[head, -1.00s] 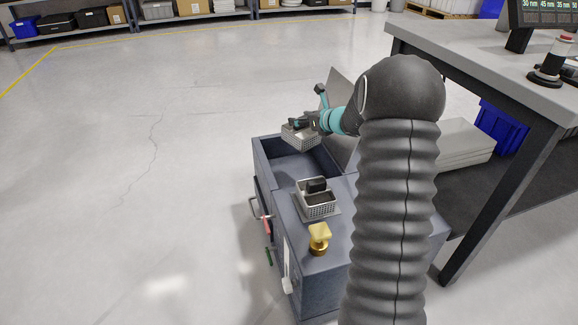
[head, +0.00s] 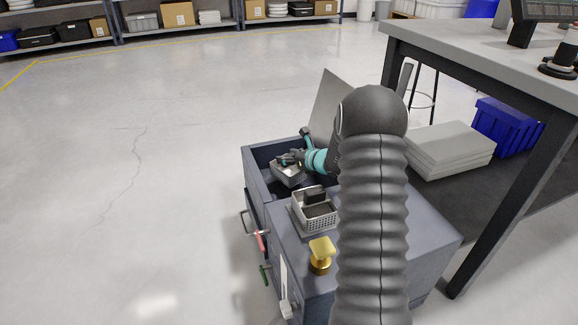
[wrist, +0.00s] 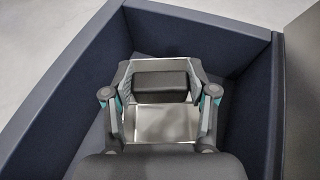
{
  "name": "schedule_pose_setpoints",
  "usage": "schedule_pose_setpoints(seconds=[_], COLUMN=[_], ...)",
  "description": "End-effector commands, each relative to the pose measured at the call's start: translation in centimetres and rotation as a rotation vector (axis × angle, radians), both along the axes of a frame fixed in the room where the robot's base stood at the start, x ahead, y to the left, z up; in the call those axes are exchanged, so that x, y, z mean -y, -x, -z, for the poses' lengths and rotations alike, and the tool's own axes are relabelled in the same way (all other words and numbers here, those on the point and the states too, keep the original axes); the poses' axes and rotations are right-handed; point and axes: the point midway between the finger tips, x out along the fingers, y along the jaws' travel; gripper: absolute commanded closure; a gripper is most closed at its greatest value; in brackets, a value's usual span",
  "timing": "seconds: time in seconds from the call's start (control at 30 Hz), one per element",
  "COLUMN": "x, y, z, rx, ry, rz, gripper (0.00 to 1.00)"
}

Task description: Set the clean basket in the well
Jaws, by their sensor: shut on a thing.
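My gripper (head: 289,158) is shut on a light mesh basket (head: 289,177), down inside the open dark-blue well (head: 251,172) of the cabinet. In the wrist view my gripper's fingers (wrist: 161,95) clasp the basket's two sides. The basket (wrist: 166,122) has a pale bare floor and a black block at its far end. The well's walls (wrist: 60,85) rise around it. Whether the basket touches the well floor is hidden. A second mesh basket (head: 316,218), with a black block and a dark floor, stands on the cabinet top in front of the well.
A brass knob (head: 320,254) stands on the near cabinet top. A raised grey lid (head: 328,105) stands behind the well. A workbench (head: 465,62) with grey slabs (head: 450,148) and a blue crate (head: 506,127) is at right. The floor at left is clear.

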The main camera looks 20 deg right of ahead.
Motion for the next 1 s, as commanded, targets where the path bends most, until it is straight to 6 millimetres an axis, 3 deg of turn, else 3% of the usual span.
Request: schedule_pose_setpoints(seconds=[0.2, 0.6, 0.63, 0.7, 1.0], x=[0.0, 0.0, 0.0, 0.0, 0.0], y=[0.0, 0.0, 0.0, 0.0, 0.0], z=[3.0, 3.4, 3.3, 3.3, 3.2], rx=[-0.002, 0.000, 0.000, 0.000, 0.000], ry=[-0.002, 0.000, -0.001, -0.001, -0.001], rz=[0.000, 0.000, 0.000, 0.000, 0.000], gripper=[1.00, 1.00, 0.35, 0.18, 0.18])
